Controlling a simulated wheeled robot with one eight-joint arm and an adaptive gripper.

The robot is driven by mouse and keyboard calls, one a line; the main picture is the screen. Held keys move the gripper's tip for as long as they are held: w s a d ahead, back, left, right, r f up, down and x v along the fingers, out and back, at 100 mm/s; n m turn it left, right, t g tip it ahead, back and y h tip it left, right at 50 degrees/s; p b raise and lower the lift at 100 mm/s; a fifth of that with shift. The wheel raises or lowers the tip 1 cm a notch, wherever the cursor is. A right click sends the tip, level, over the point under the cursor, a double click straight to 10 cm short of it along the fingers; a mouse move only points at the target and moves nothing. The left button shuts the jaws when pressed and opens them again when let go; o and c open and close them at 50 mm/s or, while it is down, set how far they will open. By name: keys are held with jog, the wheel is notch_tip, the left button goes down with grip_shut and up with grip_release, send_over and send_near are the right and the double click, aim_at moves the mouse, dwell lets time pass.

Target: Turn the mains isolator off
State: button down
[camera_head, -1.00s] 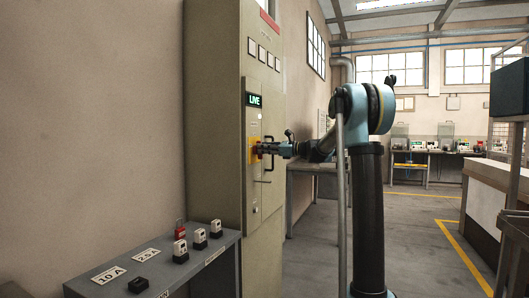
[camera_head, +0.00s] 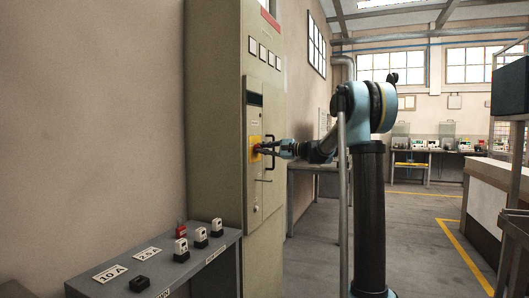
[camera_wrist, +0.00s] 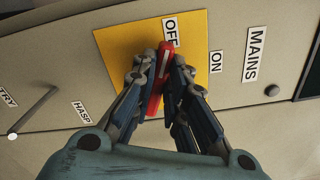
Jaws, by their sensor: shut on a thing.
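The mains isolator is a red handle (camera_wrist: 164,62) on a yellow plate (camera_wrist: 120,40), with OFF, ON and MAINS labels around it in the wrist view. The handle's upper end with its white mark points at the OFF label (camera_wrist: 170,31); the ON label (camera_wrist: 216,62) is off to the right. My gripper (camera_wrist: 163,78) is shut on the handle, one finger on each side. In the head view my gripper (camera_head: 264,149) is at the yellow plate (camera_head: 254,143) on the tall beige cabinet (camera_head: 225,120). The display window (camera_head: 255,99) above it is dark.
A HASP label (camera_wrist: 81,112) and a thin rod (camera_wrist: 36,108) are beside the plate. The floor (camera_head: 420,240) to the right is open.

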jog(key=shift+s+f+n, duration=0.1)
jog(key=shift+f+n, duration=0.1)
jog(key=shift+n, duration=0.95)
jog(key=shift+s+f+n, duration=0.1)
jog(key=shift+f+n, duration=0.1)
jog(key=shift+n, duration=0.95)
jog(key=c, duration=1.6)
grip_release()
jog(key=shift+f, duration=0.1)
jog(key=shift+w, duration=0.1)
jog(key=v, duration=1.2)
